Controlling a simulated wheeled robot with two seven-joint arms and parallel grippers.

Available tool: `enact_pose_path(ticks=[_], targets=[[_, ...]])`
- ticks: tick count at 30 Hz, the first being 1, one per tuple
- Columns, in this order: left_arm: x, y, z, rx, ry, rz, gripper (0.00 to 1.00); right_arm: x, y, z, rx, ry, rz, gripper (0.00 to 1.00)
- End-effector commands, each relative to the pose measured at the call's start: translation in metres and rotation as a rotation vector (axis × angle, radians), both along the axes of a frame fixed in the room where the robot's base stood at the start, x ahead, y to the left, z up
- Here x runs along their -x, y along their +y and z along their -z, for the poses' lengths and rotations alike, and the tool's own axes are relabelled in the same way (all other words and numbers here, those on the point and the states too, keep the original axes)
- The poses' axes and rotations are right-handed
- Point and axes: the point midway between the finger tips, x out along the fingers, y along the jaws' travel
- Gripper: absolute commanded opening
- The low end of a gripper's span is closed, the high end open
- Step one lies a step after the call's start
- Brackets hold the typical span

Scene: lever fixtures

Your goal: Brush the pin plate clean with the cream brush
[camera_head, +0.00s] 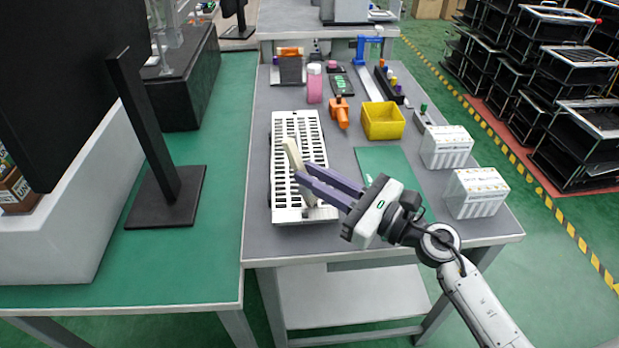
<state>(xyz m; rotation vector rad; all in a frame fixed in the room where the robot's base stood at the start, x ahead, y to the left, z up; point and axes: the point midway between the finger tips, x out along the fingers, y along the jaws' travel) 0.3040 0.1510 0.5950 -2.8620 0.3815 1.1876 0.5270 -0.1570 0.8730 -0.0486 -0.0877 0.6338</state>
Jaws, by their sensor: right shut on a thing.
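The pin plate (308,131) is a pale plate with rows of dark slots, lying on the grey table left of its middle. My right gripper (302,176) reaches in from the right, its purple fingers over the plate's front half. It is shut on the cream brush (292,153), which stands tilted above the plate with its upper end leaning left. The gripper hides part of the brush and of the plate's front right area. I cannot tell whether the brush touches the plate. My left gripper is not in view.
Right of the plate are a yellow bin (383,121), a green mat (378,163) and two white boxes (446,147) (475,192). Behind are an orange tool (341,113), a pink bottle (314,84) and a blue stand (369,50). A black monitor stand (165,196) is on the left table.

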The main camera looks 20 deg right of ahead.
Motion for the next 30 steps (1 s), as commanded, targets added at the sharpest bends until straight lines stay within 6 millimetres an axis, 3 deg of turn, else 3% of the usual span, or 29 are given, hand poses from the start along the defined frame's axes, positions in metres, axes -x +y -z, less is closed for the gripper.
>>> enact_pose_path(ticks=[11,13,15,30], targets=[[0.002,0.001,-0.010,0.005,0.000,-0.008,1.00,0.000,0.029,-0.001,0.000,0.004,0.010,0.00],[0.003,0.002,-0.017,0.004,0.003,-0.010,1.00,0.000,0.028,-0.008,0.002,0.004,0.010,0.00],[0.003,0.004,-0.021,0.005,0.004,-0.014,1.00,0.000,0.028,-0.028,0.003,-0.005,0.009,0.00],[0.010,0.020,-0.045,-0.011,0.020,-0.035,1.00,-0.001,0.032,-0.071,0.000,-0.001,0.003,0.00]])
